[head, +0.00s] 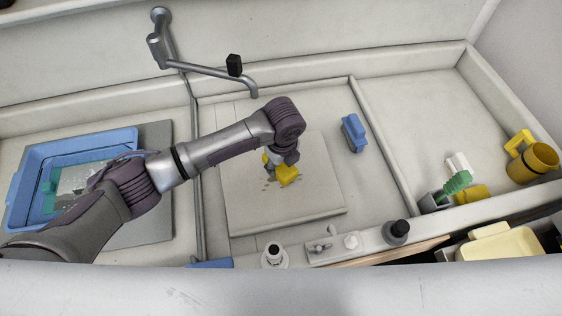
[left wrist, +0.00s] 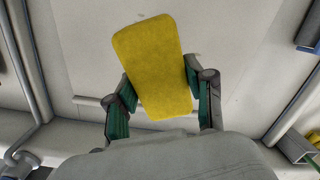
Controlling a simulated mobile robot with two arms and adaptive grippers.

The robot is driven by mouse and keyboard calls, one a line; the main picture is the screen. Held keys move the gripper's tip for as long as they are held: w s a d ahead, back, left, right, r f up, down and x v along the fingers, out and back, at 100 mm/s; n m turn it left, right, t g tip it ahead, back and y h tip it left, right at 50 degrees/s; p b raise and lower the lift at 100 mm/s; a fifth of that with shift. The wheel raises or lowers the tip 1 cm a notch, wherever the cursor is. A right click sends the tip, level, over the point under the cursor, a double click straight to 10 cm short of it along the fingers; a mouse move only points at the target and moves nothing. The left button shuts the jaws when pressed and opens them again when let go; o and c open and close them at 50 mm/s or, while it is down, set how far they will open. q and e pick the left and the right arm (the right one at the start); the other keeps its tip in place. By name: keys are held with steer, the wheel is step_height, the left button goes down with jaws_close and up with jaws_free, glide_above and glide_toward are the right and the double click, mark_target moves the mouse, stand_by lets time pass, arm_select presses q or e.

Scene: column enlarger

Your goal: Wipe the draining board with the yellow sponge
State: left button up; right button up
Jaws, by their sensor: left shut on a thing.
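The yellow sponge (head: 289,175) is at the middle of the pale draining board (head: 320,200) in the head view. My left gripper (head: 279,163) is shut on the sponge from above, its wrist bent down over the board. In the left wrist view the sponge (left wrist: 153,65) sits between the two green-padded fingers (left wrist: 160,100), with the board behind it. Dark wet spots show on the board beside the sponge. Whether the sponge touches the board is hard to tell. My right gripper is not in view.
A blue object (head: 354,133) stands right of the board. A tap (head: 205,68) reaches over from the back. A blue tray (head: 75,150) lies left. A yellow jug (head: 533,160) and green-headed brush (head: 455,184) are at right.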

arm_select(q)
steer(key=shift+w+f+b, duration=0.15)
steer(key=shift+f+b, duration=0.7)
steer(key=shift+f, duration=0.45)
steer(key=shift+w+f+b, duration=0.15)
steer(key=shift+f+b, duration=0.7)
steer(key=shift+f, duration=0.45)
steer(key=shift+r+p, duration=0.1)
steer(key=shift+p, duration=0.3)
